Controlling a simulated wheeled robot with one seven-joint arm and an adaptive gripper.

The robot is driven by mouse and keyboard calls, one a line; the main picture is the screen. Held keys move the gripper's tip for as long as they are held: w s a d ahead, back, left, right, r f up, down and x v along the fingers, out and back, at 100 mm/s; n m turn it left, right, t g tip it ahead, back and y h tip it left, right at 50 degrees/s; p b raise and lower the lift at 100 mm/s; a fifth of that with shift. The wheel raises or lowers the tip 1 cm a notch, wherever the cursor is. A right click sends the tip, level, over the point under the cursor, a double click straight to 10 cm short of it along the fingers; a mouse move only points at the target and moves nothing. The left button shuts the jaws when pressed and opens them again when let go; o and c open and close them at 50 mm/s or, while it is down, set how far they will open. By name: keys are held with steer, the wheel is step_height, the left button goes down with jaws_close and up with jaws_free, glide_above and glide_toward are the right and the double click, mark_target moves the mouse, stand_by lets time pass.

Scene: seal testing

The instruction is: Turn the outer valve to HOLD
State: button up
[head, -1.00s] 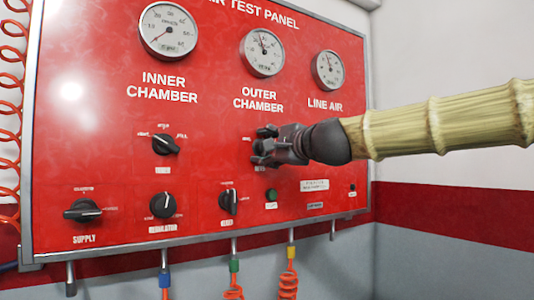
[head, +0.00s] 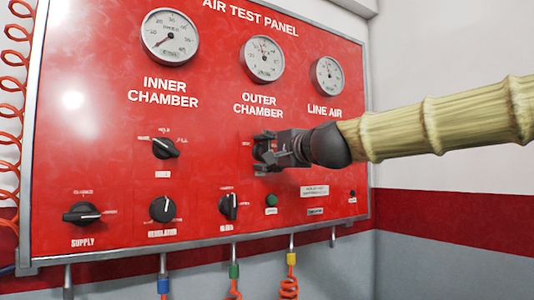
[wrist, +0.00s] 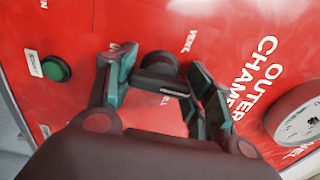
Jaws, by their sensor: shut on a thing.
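The outer valve (wrist: 158,66) is a black knob with a white pointer mark, below the OUTER CHAMBER lettering on the red panel. In the wrist view it sits between the two fingers of my gripper (wrist: 160,74), and VENT lettering shows beside it. In the head view my gripper (head: 264,151) is at the valve and covers most of it, so its pointer direction cannot be read there. My gripper is shut on the knob. The outer chamber gauge (head: 262,60) is above it.
The inner valve (head: 165,148) is to the left. The supply (head: 82,213), regulator (head: 163,209) and another knob (head: 228,206) line the row below, with a green button (head: 271,200) at their right. Orange hoses hang below and at left.

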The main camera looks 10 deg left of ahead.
steer(key=o, duration=1)
steer(key=shift+o, duration=0.2)
steer(key=v, duration=1.2)
